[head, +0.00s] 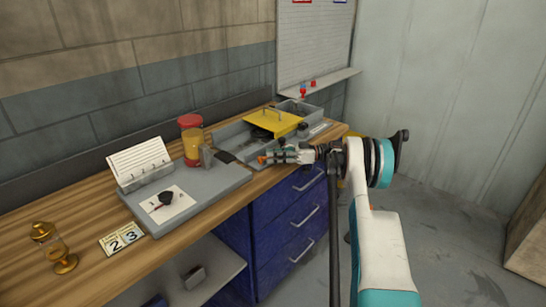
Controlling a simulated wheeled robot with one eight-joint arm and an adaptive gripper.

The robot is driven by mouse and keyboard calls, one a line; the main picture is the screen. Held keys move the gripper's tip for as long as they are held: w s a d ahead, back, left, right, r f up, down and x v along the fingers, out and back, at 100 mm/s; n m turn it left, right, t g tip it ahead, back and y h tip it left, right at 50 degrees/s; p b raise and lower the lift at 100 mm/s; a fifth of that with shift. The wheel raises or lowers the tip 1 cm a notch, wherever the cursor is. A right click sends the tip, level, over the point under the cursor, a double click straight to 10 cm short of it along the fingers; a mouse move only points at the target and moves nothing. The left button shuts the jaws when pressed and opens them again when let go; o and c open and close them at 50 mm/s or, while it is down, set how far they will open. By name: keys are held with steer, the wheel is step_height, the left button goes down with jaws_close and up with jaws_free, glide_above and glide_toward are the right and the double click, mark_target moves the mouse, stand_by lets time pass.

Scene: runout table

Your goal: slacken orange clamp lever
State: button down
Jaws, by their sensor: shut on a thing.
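The orange clamp lever (262,160) shows as a small orange piece at the front edge of the grey fixture on the wooden table. My gripper (272,158) reaches in from the right at table height. It is shut on the lever, with the orange end showing at its fingertips. The fingers hide the rest of the lever and its pivot, so its angle is hard to tell.
A yellow lid with a handle (273,122) sits on the grey tray behind my gripper. A grey board (222,180) with a paper card lies to the left, beside a red-and-yellow canister (191,145). Blue drawers (290,220) stand below the table edge.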

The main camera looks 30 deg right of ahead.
steer(key=shift+w+r, duration=0.1)
stand_by(0.3)
steer(key=c, duration=1.6)
jaws_free()
steer(key=v, duration=1.2)
